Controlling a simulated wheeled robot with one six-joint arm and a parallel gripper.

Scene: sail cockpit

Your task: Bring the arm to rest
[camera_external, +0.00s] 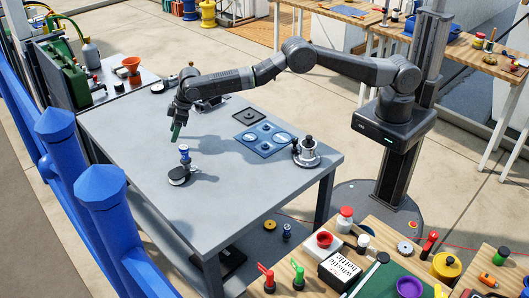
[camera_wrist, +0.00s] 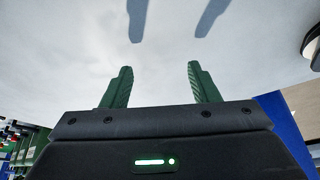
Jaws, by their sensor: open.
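My gripper (camera_external: 176,131) hangs from my outstretched arm above the left part of the grey table (camera_external: 215,190) in the external view. Its green fingers point down and stand clear of the tabletop. In the wrist view my gripper (camera_wrist: 160,78) shows two green fingers spread apart with nothing between them. Two finger-like shadows fall on the pale surface beyond them. My arm reaches out from the dark column at the right.
A blue-topped piece on a dark round base (camera_external: 180,173) stands just below my gripper. A blue plate (camera_external: 263,138), a dark square plate (camera_external: 249,116) and a silver fitting (camera_external: 306,152) lie farther right. Blue posts (camera_external: 73,150) line the left side. The table's front middle is clear.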

